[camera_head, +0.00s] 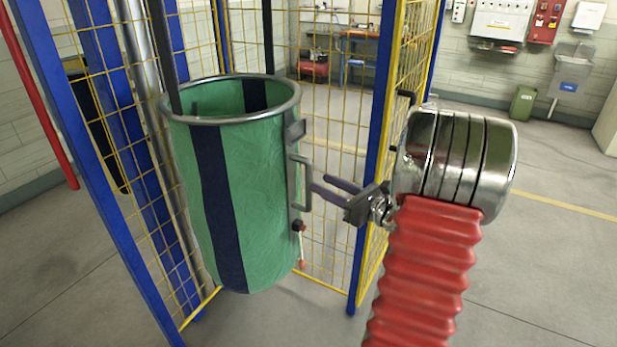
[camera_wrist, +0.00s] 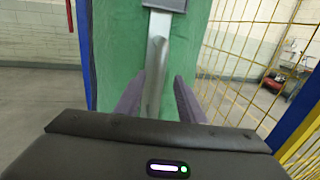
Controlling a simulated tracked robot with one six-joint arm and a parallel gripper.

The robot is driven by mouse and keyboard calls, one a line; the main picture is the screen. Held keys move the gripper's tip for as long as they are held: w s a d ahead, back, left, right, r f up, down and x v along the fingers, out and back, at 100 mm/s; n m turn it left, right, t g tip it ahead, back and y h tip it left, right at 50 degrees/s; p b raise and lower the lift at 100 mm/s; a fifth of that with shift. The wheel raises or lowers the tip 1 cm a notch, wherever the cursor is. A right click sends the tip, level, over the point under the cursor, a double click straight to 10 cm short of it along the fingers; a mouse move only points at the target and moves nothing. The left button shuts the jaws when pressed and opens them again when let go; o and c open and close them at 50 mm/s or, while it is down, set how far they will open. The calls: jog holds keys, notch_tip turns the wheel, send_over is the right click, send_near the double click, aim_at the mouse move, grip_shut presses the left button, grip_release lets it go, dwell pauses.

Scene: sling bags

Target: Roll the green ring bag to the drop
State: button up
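The green ring bag (camera_head: 247,180) has dark blue stripes and a grey metal ring at its open top. It hangs upright on dark straps inside a mesh cage. A grey metal handle (camera_head: 295,182) is fixed upright on its right side. My gripper (camera_head: 321,183) is just right of this handle, its two purple-grey fingers pointing at it and spread apart. In the wrist view the handle (camera_wrist: 156,60) runs down between the fingers (camera_wrist: 160,78), nearer the left one, with a gap to the right one. No drop spot can be made out.
Yellow mesh with blue posts (camera_head: 379,120) stands around the bag; one post is close behind my gripper. A steel pole (camera_head: 150,90) and red rail (camera_head: 40,95) are at left. A green bin (camera_head: 522,102) stands far right. The floor at right is open.

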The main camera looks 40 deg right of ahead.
aim_at(309, 176)
jog(key=w, duration=0.4)
jog(key=w+a, duration=0.1)
jog(key=w, duration=0.1)
jog(key=shift+w, duration=0.3)
grip_shut()
jog(key=shift+d, duration=0.1)
dwell(0.4)
